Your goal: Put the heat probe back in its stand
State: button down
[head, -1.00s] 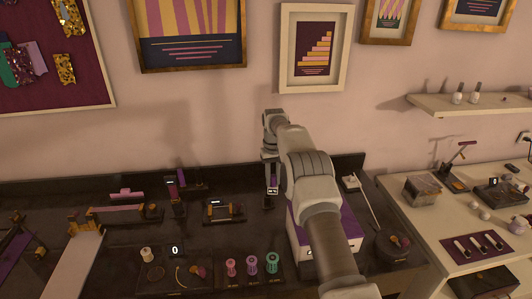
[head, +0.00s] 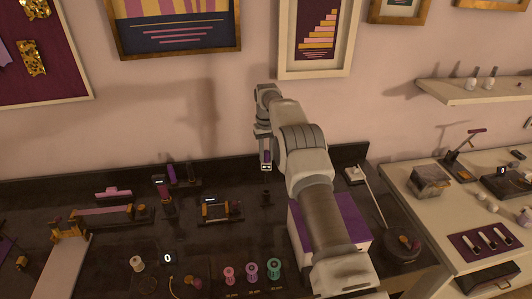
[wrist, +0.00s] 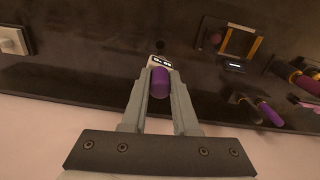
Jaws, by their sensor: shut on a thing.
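The heat probe appears as a purple-ended handle (wrist: 160,83) with a small lit display beside it, held between the fingers of my gripper (wrist: 160,92) in the wrist view. My gripper is shut on it. In the head view my gripper (head: 265,166) is near the back of the dark bench, with the probe raised above the top. A small dark upright fitting (head: 266,198) stands on the bench below and slightly nearer. It looks like a small dark round spot (wrist: 160,46) just beyond the probe in the wrist view. I cannot tell for sure that it is the stand. The probe's tip is hidden.
A device with a yellow-edged frame (head: 219,210) stands left of the fitting. Purple-handled tools (head: 171,174) are farther left. A purple-topped box (head: 340,228) lies under my arm. A white block (head: 352,174) sits to the right. Coloured spools (head: 252,270) stand in front.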

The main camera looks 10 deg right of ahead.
aim_at(267, 170)
jog(key=shift+s, duration=0.1)
jog(key=shift+f+b, duration=1.15)
jog(key=shift+f, duration=0.85)
jog(key=shift+f+b, duration=0.3)
jog(key=shift+f+b, duration=1.45)
jog(key=shift+f, duration=0.85)
jog(key=c, duration=0.6)
grip_release()
jog(key=shift+r, duration=0.1)
notch_tip(267, 170, up, 16)
jog(key=shift+f+p, duration=0.1)
jog(key=shift+p, duration=1.05)
jog(key=shift+r+p, duration=0.6)
jog(key=shift+r, duration=0.15)
